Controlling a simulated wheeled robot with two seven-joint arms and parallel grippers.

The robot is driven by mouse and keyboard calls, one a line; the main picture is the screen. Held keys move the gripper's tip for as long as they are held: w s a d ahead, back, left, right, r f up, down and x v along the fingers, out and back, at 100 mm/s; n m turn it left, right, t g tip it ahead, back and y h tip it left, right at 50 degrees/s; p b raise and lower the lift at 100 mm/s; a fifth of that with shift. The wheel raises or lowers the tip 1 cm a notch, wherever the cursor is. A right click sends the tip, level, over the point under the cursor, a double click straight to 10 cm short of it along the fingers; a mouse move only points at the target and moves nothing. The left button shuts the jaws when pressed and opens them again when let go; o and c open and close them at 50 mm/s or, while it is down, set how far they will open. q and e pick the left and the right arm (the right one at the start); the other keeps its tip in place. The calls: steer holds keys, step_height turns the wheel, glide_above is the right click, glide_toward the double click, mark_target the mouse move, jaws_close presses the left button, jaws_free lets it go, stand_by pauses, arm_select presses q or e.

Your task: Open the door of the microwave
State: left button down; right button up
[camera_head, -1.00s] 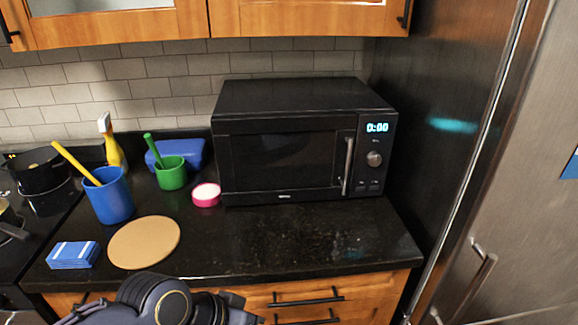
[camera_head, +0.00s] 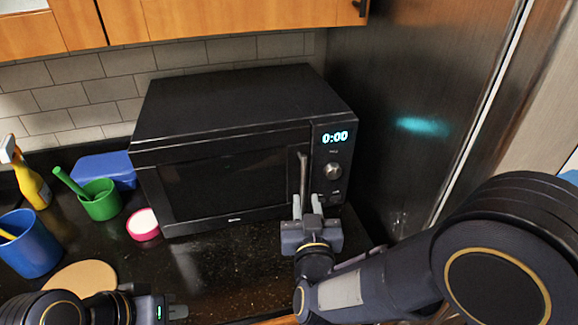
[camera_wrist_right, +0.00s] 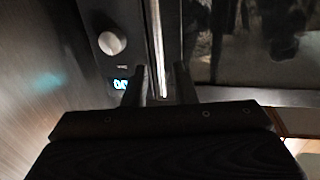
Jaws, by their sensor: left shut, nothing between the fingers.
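The black microwave (camera_head: 235,150) stands on the dark counter with its door (camera_head: 225,182) shut. Its silver vertical handle (camera_head: 303,170) is at the right edge of the door; it also shows in the right wrist view (camera_wrist_right: 157,45). My right gripper (camera_head: 307,204) is at the lower end of the handle. In the right wrist view its two fingers (camera_wrist_right: 159,85) are spread, with the handle between them and a gap on each side. My left gripper (camera_head: 177,312) is shut and empty at the bottom left, low in front of the counter, away from the microwave.
Left of the microwave are a pink round container (camera_head: 143,225), a green cup (camera_head: 100,201), a blue box (camera_head: 105,168), a blue cup (camera_head: 30,245), a yellow bottle (camera_head: 33,187) and a round tan board (camera_head: 82,275). A steel fridge (camera_head: 400,150) stands close on the right.

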mark_target(303, 183)
steer(key=w, duration=0.2)
steer(key=w+p, duration=0.1)
steer(key=w, duration=0.2)
steer(key=w+a+p, duration=0.1)
steer(key=w, duration=0.1)
steer(key=shift+w, duration=0.3)
steer(key=shift+c, duration=0.4)
jaws_close()
